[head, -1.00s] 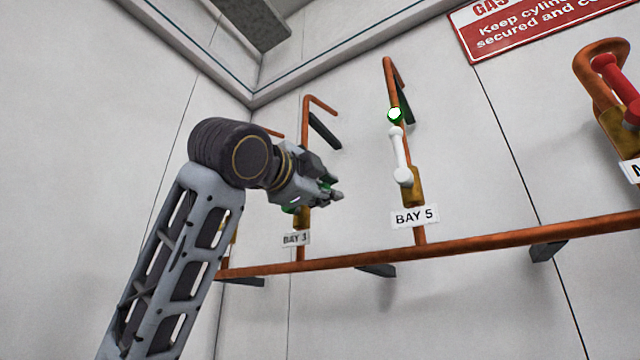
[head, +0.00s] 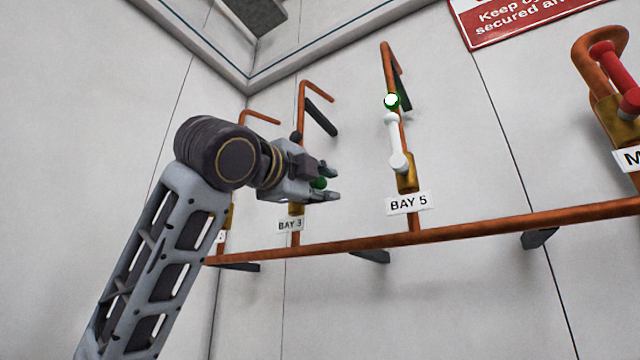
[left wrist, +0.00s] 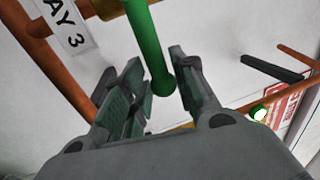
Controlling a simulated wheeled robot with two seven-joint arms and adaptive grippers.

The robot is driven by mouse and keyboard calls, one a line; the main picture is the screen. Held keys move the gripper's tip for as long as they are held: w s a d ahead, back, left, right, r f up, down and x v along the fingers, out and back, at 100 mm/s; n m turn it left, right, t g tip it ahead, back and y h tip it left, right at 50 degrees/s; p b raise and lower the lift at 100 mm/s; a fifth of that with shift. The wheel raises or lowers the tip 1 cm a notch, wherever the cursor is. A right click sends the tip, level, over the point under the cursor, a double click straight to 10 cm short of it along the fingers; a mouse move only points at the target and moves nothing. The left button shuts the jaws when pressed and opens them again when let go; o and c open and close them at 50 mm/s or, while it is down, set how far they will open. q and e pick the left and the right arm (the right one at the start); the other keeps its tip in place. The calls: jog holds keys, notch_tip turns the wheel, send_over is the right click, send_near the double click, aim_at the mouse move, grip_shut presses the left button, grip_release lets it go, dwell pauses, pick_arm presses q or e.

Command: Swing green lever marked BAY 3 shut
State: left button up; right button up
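The green lever (left wrist: 147,45) marked BAY 3 runs down from the top of the left wrist view, and its rounded end lies between the fingers of my left gripper (left wrist: 160,90). The fingers are apart, one on each side of the lever. Gaps show beside it, so I see no firm grip. In the head view, my left gripper (head: 325,183) is in front of the BAY 3 pipe and hides most of the lever; a bit of green (head: 318,183) shows between the fingers. The BAY 3 label (head: 290,225) hangs just below. My right gripper is not in view.
The BAY 5 valve with its white lever (head: 394,142) stands to the right of my gripper. A red lever (head: 613,70) is at the far right. A copper pipe (head: 470,228) runs along the wall below the valves. The wall on the left is bare.

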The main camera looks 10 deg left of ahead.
pick_arm(q)
jog(key=shift+o, duration=0.2)
jog(key=shift+s+a, duration=0.3)
jog(key=shift+s, duration=0.4)
jog(key=v, duration=1)
jog(key=shift+s+f, duration=0.2)
jog(key=shift+s, duration=0.05)
jog(key=shift+a, duration=0.1)
